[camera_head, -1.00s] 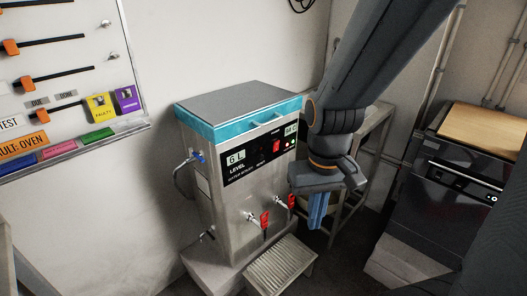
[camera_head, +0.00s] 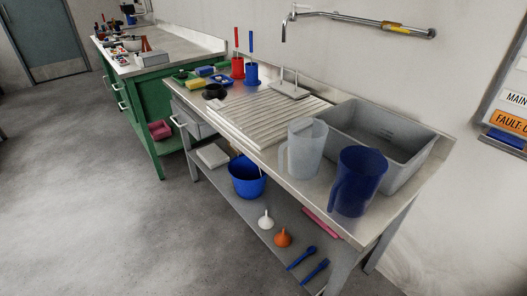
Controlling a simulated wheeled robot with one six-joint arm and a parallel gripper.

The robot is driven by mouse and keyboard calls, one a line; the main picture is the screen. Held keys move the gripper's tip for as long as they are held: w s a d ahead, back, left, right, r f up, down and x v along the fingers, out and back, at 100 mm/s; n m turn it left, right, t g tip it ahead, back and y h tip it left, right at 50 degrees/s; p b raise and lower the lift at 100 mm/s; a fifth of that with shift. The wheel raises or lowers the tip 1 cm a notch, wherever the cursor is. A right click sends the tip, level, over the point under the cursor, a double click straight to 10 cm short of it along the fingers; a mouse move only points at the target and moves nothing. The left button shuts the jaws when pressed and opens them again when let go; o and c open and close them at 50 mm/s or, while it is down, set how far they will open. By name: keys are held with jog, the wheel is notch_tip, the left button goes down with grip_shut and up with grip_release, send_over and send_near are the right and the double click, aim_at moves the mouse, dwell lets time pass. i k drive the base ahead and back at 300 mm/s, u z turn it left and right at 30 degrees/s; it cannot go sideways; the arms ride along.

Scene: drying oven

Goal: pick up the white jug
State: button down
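The white jug (camera_head: 306,148) is a tall, translucent whitish jug with a handle on its left side. It stands upright on the steel sink bench (camera_head: 283,183), near the front edge and just left of the sink basin. A dark blue jug (camera_head: 357,184) stands close by, to its right and nearer to me. My gripper is not in the current view, so I cannot see where it is relative to the white jug.
The sink basin (camera_head: 405,170) lies behind the jugs, with the ridged drainboard (camera_head: 245,118) to the left. A blue bucket (camera_head: 247,180) and two funnels, one white (camera_head: 265,221) and one orange (camera_head: 282,238), are on the lower shelf. The floor (camera_head: 120,220) in front is clear.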

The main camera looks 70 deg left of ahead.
aim_at(307, 136)
jog(key=z, duration=0.55)
jog(key=i, duration=0.1)
jog(key=u, duration=2.75)
